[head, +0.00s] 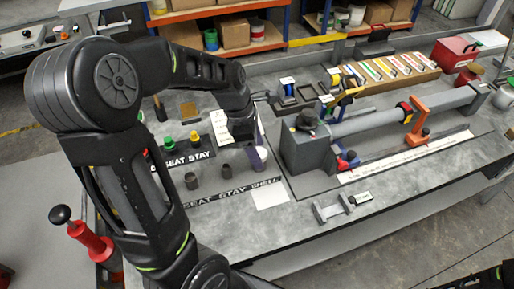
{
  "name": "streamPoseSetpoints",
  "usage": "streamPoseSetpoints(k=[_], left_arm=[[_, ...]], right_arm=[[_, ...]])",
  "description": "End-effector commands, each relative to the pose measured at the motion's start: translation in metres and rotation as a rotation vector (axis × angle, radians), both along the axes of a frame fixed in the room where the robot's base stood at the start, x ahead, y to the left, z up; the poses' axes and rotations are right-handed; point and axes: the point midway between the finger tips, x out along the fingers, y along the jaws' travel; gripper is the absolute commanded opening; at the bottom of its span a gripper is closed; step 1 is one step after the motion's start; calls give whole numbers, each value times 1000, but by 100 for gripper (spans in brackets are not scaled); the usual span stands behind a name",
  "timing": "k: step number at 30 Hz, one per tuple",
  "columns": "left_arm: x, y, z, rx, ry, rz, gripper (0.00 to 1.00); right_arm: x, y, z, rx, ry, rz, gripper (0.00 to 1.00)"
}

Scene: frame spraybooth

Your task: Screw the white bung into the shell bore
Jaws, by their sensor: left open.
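My left gripper (246,136) hangs over the bench, pointing down, with its fingers open. A white round piece (262,153), which looks like the white bung, shows just beside and below it; I cannot tell whether the fingers touch it. I cannot tell which part holds the shell bore. My right gripper is not in view.
A green-topped piece (169,142) and a yellow-topped piece (195,137) stand behind the cylinders. A long grey tube (410,115) lies in a grey fixture (306,147) to the right. A small metal tool (334,208) lies near the front edge. The front bench is mostly clear.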

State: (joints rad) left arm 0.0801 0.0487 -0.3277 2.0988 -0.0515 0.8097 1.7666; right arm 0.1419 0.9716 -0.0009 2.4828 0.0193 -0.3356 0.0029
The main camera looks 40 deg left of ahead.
Motion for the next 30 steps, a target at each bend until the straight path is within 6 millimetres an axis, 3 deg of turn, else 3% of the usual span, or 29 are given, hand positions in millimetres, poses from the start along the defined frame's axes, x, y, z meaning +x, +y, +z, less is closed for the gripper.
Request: streamPoseSetpoints(k=[5, 11, 21, 30], left_arm=[[0, 0, 3, 0, 0, 0, 64], [-4, 6, 31, 1, -2, 1, 64], [-11, 17, 72, 1, -1, -1, 64], [-12, 18, 75, 0, 0, 0, 64]], right_arm=[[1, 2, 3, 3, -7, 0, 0], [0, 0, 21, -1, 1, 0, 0], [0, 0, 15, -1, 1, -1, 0], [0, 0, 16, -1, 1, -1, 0]])
